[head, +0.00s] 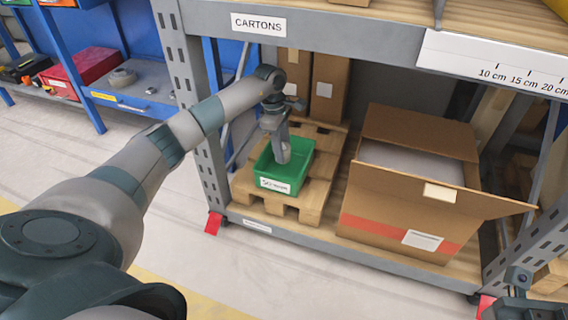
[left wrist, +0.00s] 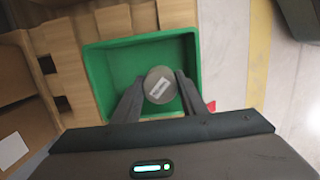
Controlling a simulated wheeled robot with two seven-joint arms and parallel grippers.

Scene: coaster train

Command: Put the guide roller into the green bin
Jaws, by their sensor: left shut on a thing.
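The green bin (head: 304,168) with a white label on its front stands on a wooden pallet on the lower shelf. In the left wrist view the bin (left wrist: 93,78) opens below my left gripper (left wrist: 158,88). That gripper is shut on the guide roller (left wrist: 160,86), a grey round piece with a pale label on its end. In the head view my left gripper (head: 283,152) points down into the bin's opening. I cannot tell whether the roller touches the bin floor. A dark part at the lower right edge looks like my right arm's end; its fingers are not clear.
A large open carton (head: 395,215) stands right of the pallet (head: 240,186), its flap sticking out. Tall cartons (head: 328,85) stand behind. The upper shelf (head: 350,30) overhangs, and a grey upright (head: 195,100) stands left. A blue bench with a red box (head: 82,70) is far left.

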